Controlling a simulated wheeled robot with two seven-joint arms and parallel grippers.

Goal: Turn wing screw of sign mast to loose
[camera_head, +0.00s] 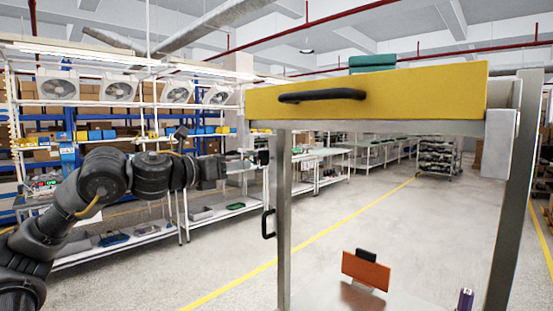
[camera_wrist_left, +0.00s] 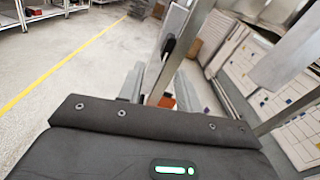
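An orange sign plate (camera_head: 365,271) with a black block (camera_head: 366,253) at its top edge stands low inside the metal-framed unit. I cannot make out a mast or wing screw on it with certainty. A bit of orange also shows in the left wrist view (camera_wrist_left: 167,102), between the fingers and farther off. My left gripper (camera_head: 258,158) is held level left of the unit's front post, well above and apart from the orange plate. In the left wrist view its two pale fingers (camera_wrist_left: 160,90) are apart with nothing held between them. My right gripper is in neither view.
A yellow drawer front (camera_head: 420,92) with a black handle (camera_head: 322,96) tops the unit. Its metal post (camera_head: 284,220) carries another black handle (camera_head: 268,223) close below my left gripper. A purple item (camera_head: 465,299) stands low right. Shelving lines the left; open floor lies behind.

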